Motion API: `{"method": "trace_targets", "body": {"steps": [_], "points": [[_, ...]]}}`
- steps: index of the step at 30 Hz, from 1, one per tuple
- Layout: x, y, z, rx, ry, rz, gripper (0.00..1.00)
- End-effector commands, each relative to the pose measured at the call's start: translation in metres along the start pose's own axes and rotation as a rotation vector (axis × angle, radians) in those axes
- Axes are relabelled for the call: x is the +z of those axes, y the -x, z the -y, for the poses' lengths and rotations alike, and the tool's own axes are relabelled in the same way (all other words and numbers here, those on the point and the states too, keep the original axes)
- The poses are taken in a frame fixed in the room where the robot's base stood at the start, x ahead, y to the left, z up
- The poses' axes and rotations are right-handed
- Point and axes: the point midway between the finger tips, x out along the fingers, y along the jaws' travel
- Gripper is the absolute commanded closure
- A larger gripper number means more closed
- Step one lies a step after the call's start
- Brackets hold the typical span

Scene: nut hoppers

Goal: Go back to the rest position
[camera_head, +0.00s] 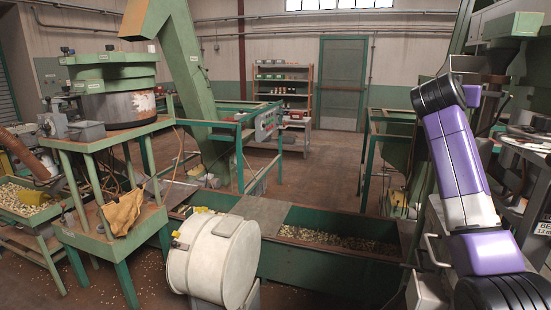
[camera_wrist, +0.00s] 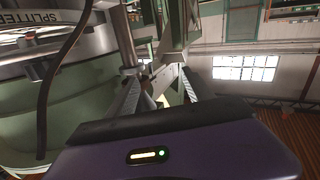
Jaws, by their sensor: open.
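My purple and black arm is raised at the right of the head view; my gripper is outside that view. In the wrist view, my gripper (camera_wrist: 160,84) has its two grey fingers spread apart. I see nothing held between them. A large green round machine (camera_wrist: 50,110) with dark lettering on its pale upper part fills the left of the wrist view, close beside my gripper. I cannot tell whether they touch.
A green hopper trough (camera_head: 330,272) holding nuts stands ahead, with a white drum (camera_head: 215,262) in front of it. A green machine stand (camera_head: 95,150) is at left. Shelves (camera_head: 284,88) and a green door (camera_head: 341,85) are at the back. Open floor lies between.

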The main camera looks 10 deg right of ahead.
Motion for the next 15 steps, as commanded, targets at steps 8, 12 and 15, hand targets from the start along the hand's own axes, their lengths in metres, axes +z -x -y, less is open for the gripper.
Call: {"method": "trace_targets", "body": {"steps": [8,12,15], "points": [[0.117,0.051,0.081,-0.298,0.049,-0.115,0.40],[0.175,0.093,0.104,-0.420,0.051,-0.162,0.40],[0.214,0.126,0.113,-0.493,0.045,-0.191,0.40]]}}
